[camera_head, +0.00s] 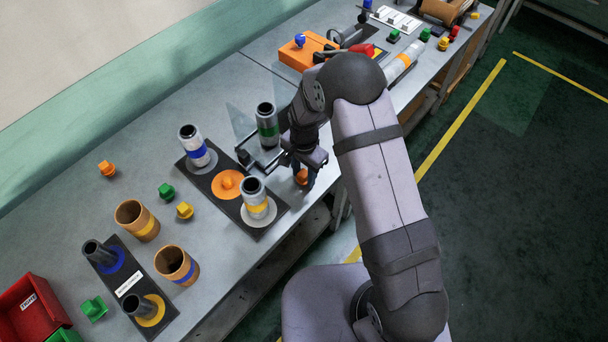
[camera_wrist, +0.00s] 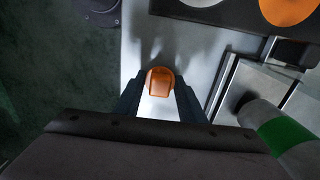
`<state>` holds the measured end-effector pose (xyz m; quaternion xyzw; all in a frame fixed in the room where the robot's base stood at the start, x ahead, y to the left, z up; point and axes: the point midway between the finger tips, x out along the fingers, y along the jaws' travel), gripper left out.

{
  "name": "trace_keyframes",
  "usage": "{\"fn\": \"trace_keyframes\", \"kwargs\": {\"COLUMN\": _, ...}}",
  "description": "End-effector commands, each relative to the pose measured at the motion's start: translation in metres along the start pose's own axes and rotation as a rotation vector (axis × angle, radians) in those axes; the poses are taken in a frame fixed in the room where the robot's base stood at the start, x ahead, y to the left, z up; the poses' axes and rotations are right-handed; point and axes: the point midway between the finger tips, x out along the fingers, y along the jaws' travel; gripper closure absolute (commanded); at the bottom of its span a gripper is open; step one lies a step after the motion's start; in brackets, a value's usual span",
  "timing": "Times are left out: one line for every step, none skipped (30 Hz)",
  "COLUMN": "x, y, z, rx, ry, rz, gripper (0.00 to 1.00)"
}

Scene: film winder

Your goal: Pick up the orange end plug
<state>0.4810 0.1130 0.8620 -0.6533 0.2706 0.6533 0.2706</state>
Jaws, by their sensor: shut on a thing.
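My gripper (camera_head: 303,173) points down near the front edge of the bench, to the right of the black holder board (camera_head: 277,223). It is shut on an orange end plug (camera_head: 301,177). In the wrist view the plug (camera_wrist: 160,80) sits between the two dark fingertips (camera_wrist: 158,92), with its rounded top showing. I cannot tell whether it touches the bench or is just above it. A second orange plug (camera_head: 107,168) lies on the bench at the far left. An orange disc (camera_head: 221,193) with an orange knob is on the board.
Close by stand a metal bracket (camera_head: 243,155) and a green-banded tube (camera_head: 267,128). Blue-banded (camera_head: 193,142) and yellow-banded (camera_head: 254,195) tubes stand on the board. Brown rolls (camera_head: 138,219), loose green and yellow plugs, and a red bin (camera_head: 28,308) are at left.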

Motion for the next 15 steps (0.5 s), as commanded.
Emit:
{"fn": "trace_keyframes", "kwargs": {"x": -0.001, "y": 0.0, "z": 0.0, "rx": 0.0, "ry": 0.0, "rz": -0.001, "gripper": 0.85}}
{"fn": "trace_keyframes", "kwargs": {"x": -0.002, "y": 0.0, "z": 0.0, "rx": 0.0, "ry": 0.0, "rz": -0.001, "gripper": 0.85}}
{"fn": "trace_keyframes", "kwargs": {"x": -0.004, "y": 0.0, "z": 0.0, "rx": 0.0, "ry": 0.001, "rz": -0.001, "gripper": 0.85}}
{"fn": "trace_keyframes", "kwargs": {"x": -0.005, "y": -0.001, "z": 0.0, "rx": 0.0, "ry": 0.001, "rz": -0.001, "gripper": 0.85}}
{"fn": "trace_keyframes", "kwargs": {"x": -0.007, "y": -0.001, "z": -0.001, "rx": 0.0, "ry": 0.001, "rz": -0.002, "gripper": 0.85}}
{"fn": "trace_keyframes", "kwargs": {"x": -0.011, "y": -0.001, "z": -0.001, "rx": 0.0, "ry": 0.002, "rz": -0.003, "gripper": 0.85}}
{"fn": "trace_keyframes", "kwargs": {"x": -0.013, "y": -0.001, "z": -0.001, "rx": 0.0, "ry": 0.002, "rz": -0.003, "gripper": 0.85}}
{"fn": "trace_keyframes", "kwargs": {"x": -0.017, "y": -0.001, "z": -0.001, "rx": 0.0, "ry": 0.002, "rz": -0.003, "gripper": 0.85}}
{"fn": "trace_keyframes", "kwargs": {"x": -0.021, "y": -0.001, "z": 0.0, "rx": 0.0, "ry": 0.002, "rz": -0.003, "gripper": 0.85}}
{"fn": "trace_keyframes", "kwargs": {"x": -0.025, "y": -0.001, "z": -0.001, "rx": 0.0, "ry": 0.002, "rz": -0.004, "gripper": 0.85}}
{"fn": "trace_keyframes", "kwargs": {"x": -0.029, "y": -0.001, "z": -0.001, "rx": 0.0, "ry": 0.002, "rz": -0.004, "gripper": 0.85}}
{"fn": "trace_keyframes", "kwargs": {"x": -0.036, "y": -0.002, "z": -0.001, "rx": 0.0, "ry": 0.003, "rz": -0.005, "gripper": 0.85}}
{"fn": "trace_keyframes", "kwargs": {"x": -0.04, "y": -0.001, "z": -0.001, "rx": 0.0, "ry": 0.003, "rz": -0.004, "gripper": 0.85}}
{"fn": "trace_keyframes", "kwargs": {"x": -0.045, "y": -0.001, "z": -0.001, "rx": 0.0, "ry": 0.003, "rz": -0.005, "gripper": 0.85}}
{"fn": "trace_keyframes", "kwargs": {"x": -0.051, "y": -0.001, "z": -0.001, "rx": 0.0, "ry": 0.003, "rz": -0.004, "gripper": 0.85}}
